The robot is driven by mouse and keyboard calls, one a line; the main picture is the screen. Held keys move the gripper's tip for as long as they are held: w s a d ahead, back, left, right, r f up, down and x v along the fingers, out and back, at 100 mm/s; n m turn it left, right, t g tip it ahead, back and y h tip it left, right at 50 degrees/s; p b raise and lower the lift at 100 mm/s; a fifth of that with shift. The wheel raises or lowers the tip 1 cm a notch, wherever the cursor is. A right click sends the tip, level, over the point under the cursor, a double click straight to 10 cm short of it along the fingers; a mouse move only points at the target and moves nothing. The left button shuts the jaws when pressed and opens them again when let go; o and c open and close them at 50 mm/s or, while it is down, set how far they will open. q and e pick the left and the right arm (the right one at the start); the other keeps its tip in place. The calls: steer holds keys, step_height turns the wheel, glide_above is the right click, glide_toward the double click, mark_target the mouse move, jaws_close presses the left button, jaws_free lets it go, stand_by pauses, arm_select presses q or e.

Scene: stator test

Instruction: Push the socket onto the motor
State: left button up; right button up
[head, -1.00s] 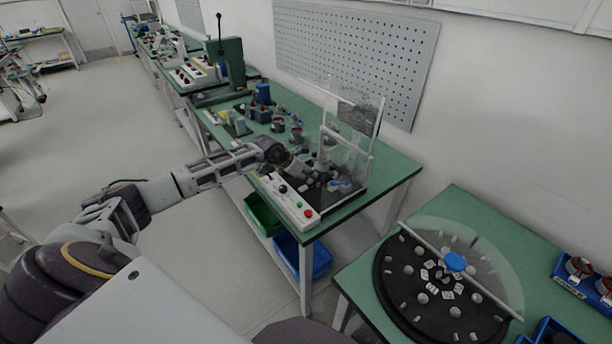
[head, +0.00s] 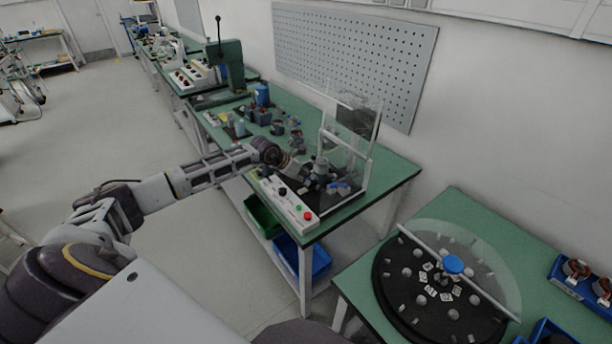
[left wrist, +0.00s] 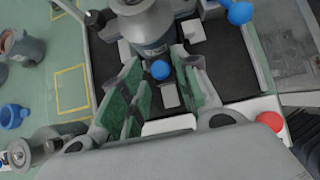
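In the left wrist view the motor (left wrist: 150,28) is a grey cylinder standing in the test fixture at the top of the picture. It also shows in the head view (head: 321,166). A small round blue part (left wrist: 160,70) is at the motor's near side, between my fingers; I cannot tell whether it is the socket. A blue-handled part (left wrist: 238,12) lies right of the motor and shows in the head view (head: 341,188). My left gripper (left wrist: 160,82) is open, with green pads apart and nothing held. It also shows in the head view (head: 296,167). My right gripper is out of view.
The fixture has a raised clear guard (head: 350,120) and a white control box (head: 287,203) with a red button (left wrist: 270,121). Several motor parts stand left on the green bench (head: 375,185). A round black turntable (head: 430,285) is at right.

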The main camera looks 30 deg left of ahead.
arm_select(q)
steer(key=shift+p+v, duration=1)
steer(key=shift+v, duration=1.25)
